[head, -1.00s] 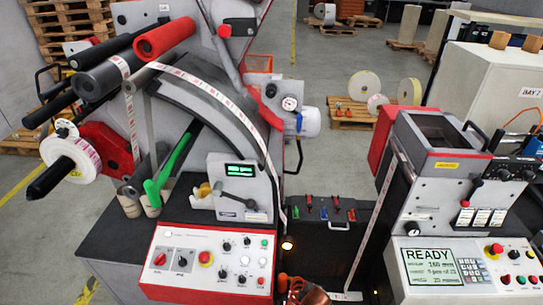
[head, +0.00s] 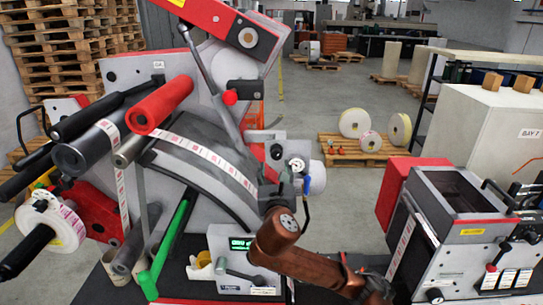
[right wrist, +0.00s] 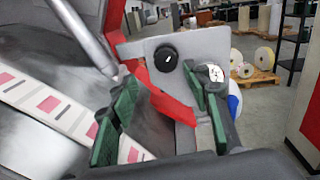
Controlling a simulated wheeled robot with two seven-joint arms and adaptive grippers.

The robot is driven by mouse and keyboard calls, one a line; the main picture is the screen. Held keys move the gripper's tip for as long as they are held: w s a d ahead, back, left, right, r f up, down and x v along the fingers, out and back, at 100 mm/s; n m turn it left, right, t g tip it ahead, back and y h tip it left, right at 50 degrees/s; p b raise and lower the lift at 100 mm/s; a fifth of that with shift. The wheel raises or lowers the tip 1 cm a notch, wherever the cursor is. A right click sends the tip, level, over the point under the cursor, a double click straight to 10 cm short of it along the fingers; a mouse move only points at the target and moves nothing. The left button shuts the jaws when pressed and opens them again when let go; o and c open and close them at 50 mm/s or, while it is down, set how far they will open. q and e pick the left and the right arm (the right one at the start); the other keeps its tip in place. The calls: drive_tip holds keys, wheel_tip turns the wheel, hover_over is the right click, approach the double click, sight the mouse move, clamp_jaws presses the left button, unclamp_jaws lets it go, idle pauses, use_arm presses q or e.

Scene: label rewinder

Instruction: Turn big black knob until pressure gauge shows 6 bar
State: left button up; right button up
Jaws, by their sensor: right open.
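The big black knob (right wrist: 166,59) sits on a grey plate beside the pressure gauge (right wrist: 211,73) in the right wrist view. In the head view the black knob (head: 276,151) is just left of the white-faced gauge (head: 297,165); its needle is too small to read. My right gripper (head: 284,188) is at the lower side of this plate, its arm partly hiding the area. In the right wrist view its green-padded fingers (right wrist: 162,105) are open and empty. The knob shows beyond the gap between them, apart from the pads. My left gripper is not in view.
The label web (head: 215,165) runs over the curved guide left of my gripper. A blue-handled valve (head: 307,184) is just right of the gripper. A pallet (head: 350,148) with rolls stands behind.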

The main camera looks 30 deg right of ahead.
sight(277, 156)
drive_tip(key=x, duration=0.3)
drive_tip(key=shift+w+d, duration=0.1)
drive_tip(key=shift+d, duration=0.45)
drive_tip(key=shift+x, duration=1.25)
drive_tip(key=shift+w+d, duration=0.15)
drive_tip(key=shift+w, duration=0.25)
drive_tip(key=shift+s, duration=0.1)
drive_tip(key=c, duration=1.2)
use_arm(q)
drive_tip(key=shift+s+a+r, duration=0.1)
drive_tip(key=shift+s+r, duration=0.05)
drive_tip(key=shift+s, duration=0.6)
use_arm(e)
drive_tip(key=shift+o, duration=0.2)
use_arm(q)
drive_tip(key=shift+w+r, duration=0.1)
